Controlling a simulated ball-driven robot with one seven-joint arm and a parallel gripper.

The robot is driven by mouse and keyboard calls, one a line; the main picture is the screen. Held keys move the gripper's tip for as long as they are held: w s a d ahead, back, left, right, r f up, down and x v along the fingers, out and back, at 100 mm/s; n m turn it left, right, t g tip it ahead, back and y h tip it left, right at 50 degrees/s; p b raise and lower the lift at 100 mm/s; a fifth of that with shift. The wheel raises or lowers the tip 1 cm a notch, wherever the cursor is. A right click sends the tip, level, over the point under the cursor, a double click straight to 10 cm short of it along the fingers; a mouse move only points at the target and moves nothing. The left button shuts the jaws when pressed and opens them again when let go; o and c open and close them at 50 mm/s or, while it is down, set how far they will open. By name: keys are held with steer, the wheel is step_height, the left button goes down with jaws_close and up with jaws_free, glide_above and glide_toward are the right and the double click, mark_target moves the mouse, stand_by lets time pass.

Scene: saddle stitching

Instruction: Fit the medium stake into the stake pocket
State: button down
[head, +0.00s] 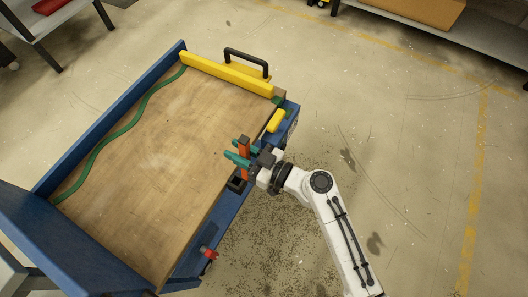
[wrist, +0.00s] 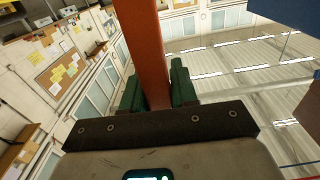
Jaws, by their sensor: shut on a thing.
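The orange stake (head: 243,173) is in my gripper (head: 238,159), whose teal fingers are shut around it. In the head view it looks roughly upright by the cart's right edge. The wrist view shows the stake (wrist: 148,50) rising between the dark green fingers (wrist: 158,92). The stake pocket, a dark square opening (head: 236,184), sits on the blue edge just below and left of the stake's lower end. I cannot tell how high the stake's lower end is above the pocket.
The cart has a wooden deck (head: 150,160), blue side walls (head: 115,115) and a green strap (head: 125,127). A yellow bar (head: 225,74) with a black handle (head: 247,59) lies at the far end. A yellow block (head: 276,121) and a red part (head: 208,253) sit along the right edge.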

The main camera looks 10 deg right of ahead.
steer(key=a, duration=0.1)
steer(key=w+a+r+p, duration=0.1)
steer(key=a+p, duration=0.1)
steer(key=a, duration=0.1)
steer(key=shift+w+r, duration=0.15)
steer(key=shift+w, duration=0.15)
steer(key=shift+f+b, duration=0.2)
steer(key=shift+b, duration=0.25)
step_height(320, 180, down, 5)
steer(key=b, duration=0.6)
steer(key=shift+f+b, duration=0.2)
steer(key=shift+b, duration=1.3)
stand_by(1.3)
